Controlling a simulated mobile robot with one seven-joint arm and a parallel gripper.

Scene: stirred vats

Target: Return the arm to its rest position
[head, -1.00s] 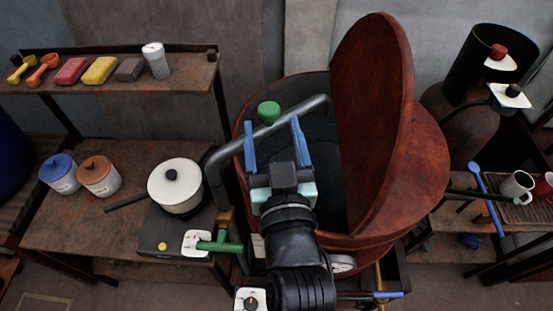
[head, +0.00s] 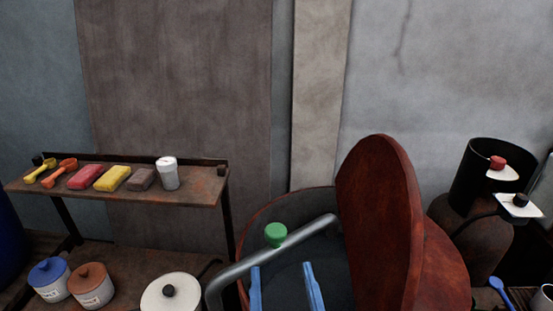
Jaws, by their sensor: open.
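My gripper (head: 286,290) is at the bottom middle of the head view. Only its two blue fingers show; they stand apart with nothing between them. The rest of my arm is below the picture's edge. The fingers appear in front of the open mouth of the large reddish-brown vat (head: 440,270). Its lid (head: 375,225) stands upright on the right. I cannot tell how far the fingers are from the vat.
A grey curved pipe (head: 270,258) and a green knob (head: 276,235) are by the vat's left side. A shelf (head: 205,188) with scoops, coloured blocks and a white cup (head: 168,173) is at left. Below are two lidded jars and a white pot (head: 165,292). A black cylinder (head: 485,180) stands at right.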

